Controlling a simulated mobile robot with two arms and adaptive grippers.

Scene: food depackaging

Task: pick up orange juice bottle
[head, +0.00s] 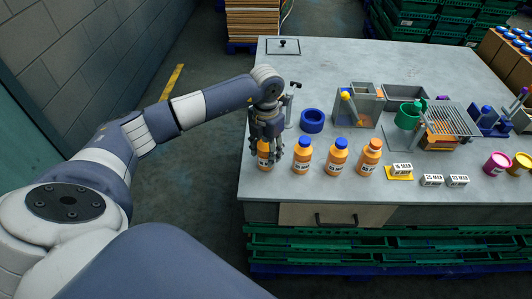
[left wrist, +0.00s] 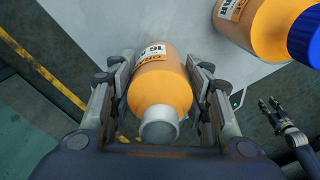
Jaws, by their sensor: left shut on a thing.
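An orange juice bottle (left wrist: 160,85) with a whitish cap and a white label sits between the fingers of my left gripper (left wrist: 160,95) in the left wrist view. In the head view the left gripper (head: 266,138) comes down over this bottle (head: 264,160), at the left end of a row of bottles near the table's front edge. The gripper is shut on it and hides its upper part. I cannot tell whether its base touches the table. My right gripper (left wrist: 272,107) shows small and open at the right of the left wrist view, away from the bottle.
Two orange bottles with blue caps (head: 302,157) (head: 337,158) and one with an orange cap (head: 369,158) stand to the right on the grey table (head: 330,60). A blue ring (head: 312,121) lies behind them. The table's back left is mostly clear.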

